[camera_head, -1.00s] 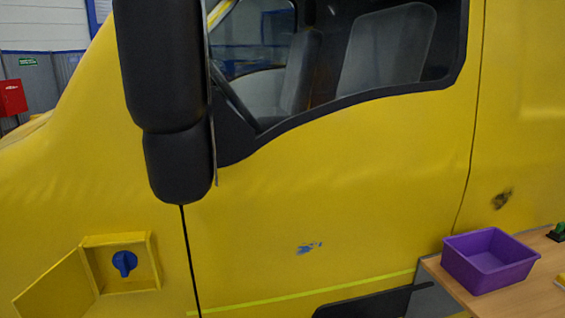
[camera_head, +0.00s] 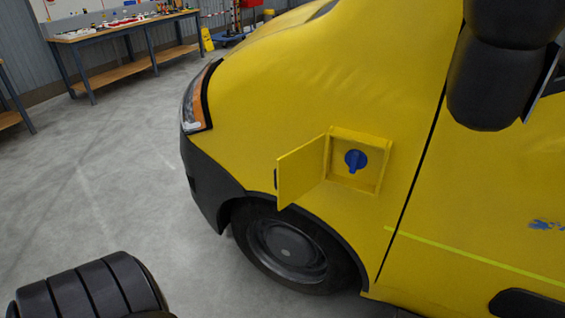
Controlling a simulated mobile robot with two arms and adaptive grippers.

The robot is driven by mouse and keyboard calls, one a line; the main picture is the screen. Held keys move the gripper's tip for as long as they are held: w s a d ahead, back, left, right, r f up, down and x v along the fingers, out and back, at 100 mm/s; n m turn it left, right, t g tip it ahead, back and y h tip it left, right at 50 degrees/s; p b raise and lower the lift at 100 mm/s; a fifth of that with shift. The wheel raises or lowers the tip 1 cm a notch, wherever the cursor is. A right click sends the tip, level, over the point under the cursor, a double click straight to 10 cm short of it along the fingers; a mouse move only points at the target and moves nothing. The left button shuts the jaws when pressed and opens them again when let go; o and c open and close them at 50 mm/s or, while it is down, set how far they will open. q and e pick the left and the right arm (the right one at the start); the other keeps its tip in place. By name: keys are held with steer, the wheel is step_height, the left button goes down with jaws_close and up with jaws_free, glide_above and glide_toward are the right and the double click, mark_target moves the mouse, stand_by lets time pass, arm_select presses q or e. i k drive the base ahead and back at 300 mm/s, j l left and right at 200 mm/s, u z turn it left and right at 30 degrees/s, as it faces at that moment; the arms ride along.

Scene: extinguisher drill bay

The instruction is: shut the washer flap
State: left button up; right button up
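The washer flap (camera_head: 300,172) is a yellow panel standing open on the side of the yellow van (camera_head: 305,85), above the front wheel. It is hinged at the left of a shallow yellow box (camera_head: 356,188) and swings out to the left. A blue cap (camera_head: 355,160) shows inside the box. A small dark piece sits at the flap's free left edge. Neither gripper is in view; only a black ribbed part of my own body shows at the lower left, well apart from the flap.
The front wheel (camera_head: 288,249) and dark bumper (camera_head: 208,185) lie below and left of the flap. The black mirror (camera_head: 500,70) hangs at the upper right. Grey floor (camera_head: 130,190) is clear at left. A workbench (camera_head: 125,35) stands at the back.

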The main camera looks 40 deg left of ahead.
mark_target(298, 172)
steer(key=k+j, duration=0.1)
steer(key=j, duration=0.3)
steer(key=k+j+z, duration=0.1)
steer(key=j, duration=0.3)
steer(key=k+j+z, duration=0.1)
steer(key=j, duration=0.3)
steer(key=k+j, duration=0.1)
steer(key=j, duration=0.3)
steer(key=k+j+z, duration=0.1)
steer(key=j, duration=0.3)
steer(key=k+j, duration=0.15)
steer(key=j, duration=0.25)
steer(key=k+j+z, duration=0.1)
steer(key=j, duration=0.25)
